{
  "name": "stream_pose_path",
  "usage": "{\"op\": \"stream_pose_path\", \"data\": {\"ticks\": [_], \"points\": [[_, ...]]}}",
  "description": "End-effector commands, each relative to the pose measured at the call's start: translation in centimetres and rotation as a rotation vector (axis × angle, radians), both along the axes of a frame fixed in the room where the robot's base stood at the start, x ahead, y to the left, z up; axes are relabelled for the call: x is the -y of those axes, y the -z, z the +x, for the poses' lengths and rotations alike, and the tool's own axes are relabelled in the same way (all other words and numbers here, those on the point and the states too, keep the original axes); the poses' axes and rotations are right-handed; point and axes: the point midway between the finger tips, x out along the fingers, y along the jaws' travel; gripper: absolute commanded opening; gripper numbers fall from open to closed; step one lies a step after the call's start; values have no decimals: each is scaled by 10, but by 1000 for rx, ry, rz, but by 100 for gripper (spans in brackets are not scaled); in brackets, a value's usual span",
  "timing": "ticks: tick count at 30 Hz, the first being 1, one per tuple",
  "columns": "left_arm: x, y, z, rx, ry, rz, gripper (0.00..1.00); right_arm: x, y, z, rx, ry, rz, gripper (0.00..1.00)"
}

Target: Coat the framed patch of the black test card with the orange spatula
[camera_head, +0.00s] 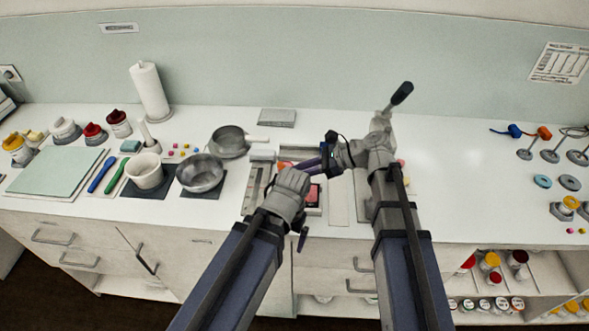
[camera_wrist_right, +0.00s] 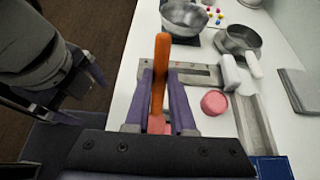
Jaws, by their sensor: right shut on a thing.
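The orange spatula (camera_wrist_right: 160,80) stands between the purple fingers of my right gripper (camera_wrist_right: 168,98), which is shut on it. In the head view my right gripper (camera_head: 306,164) reaches left over the work area, and its fingers hide most of the spatula. A small dark-edged area with pink on it (camera_head: 313,194) shows between my arms; I cannot tell whether it is the black test card. Pink also shows behind the fingers in the wrist view. My left gripper (camera_head: 302,238) points down near the counter's front edge. Its fingers look apart and empty in the wrist view (camera_wrist_right: 75,95).
A round pink piece (camera_wrist_right: 213,102) lies beside a grey plate and a white-handled tool (camera_wrist_right: 230,72). Two metal bowls (camera_head: 203,172) (camera_head: 229,141), a white mortar (camera_head: 145,171) and a pale green mat (camera_head: 58,171) stand left.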

Motion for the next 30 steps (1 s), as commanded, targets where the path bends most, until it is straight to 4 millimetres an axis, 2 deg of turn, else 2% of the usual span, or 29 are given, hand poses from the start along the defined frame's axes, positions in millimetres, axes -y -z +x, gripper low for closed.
{"op": "stream_pose_path", "data": {"ticks": [3, 14, 29, 30], "points": [[0, -12, 0, 0, 0, 0, 100, 0, -12, 0, 0, 0, 0, 0], [0, -35, 0, 0, 0, 0, 100, 0, -35, 0, 0, 0, 0, 0], [0, -35, 0, 0, 0, 0, 100, 0, -35, 0, 0, 0, 0, 0], [0, -35, 0, 0, 0, 0, 98, 0, -35, 0, 0, 0, 0, 0]]}}
